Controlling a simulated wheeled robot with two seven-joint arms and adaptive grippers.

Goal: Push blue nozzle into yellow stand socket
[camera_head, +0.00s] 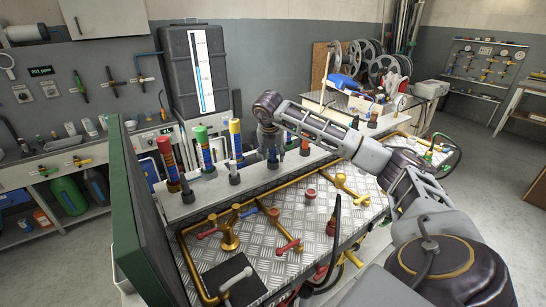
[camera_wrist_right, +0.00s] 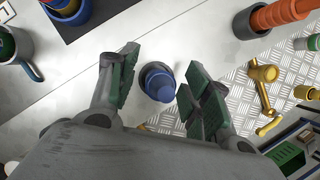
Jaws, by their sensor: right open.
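My right gripper (camera_head: 270,143) points down over the grey ledge, to the right of the yellow-topped post (camera_head: 235,140). In the right wrist view its two green-padded fingers stand open on either side of the blue nozzle (camera_wrist_right: 159,84), with gaps on both sides. The blue nozzle sits in or on a dark round base; how deep it sits I cannot tell. In the head view the nozzle is mostly hidden by the gripper. The yellow-topped post has blue bands and stands in a dark socket (camera_head: 234,178). My left gripper is not in view.
A red-topped post (camera_head: 166,150) and a green-topped post (camera_head: 202,145) stand further left on the ledge. An orange-red post (camera_head: 305,143) stands just right of the gripper. Brass pipes and a brass valve (camera_head: 229,236) cover the tread-plate in front. A green panel (camera_head: 140,220) rises at the left.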

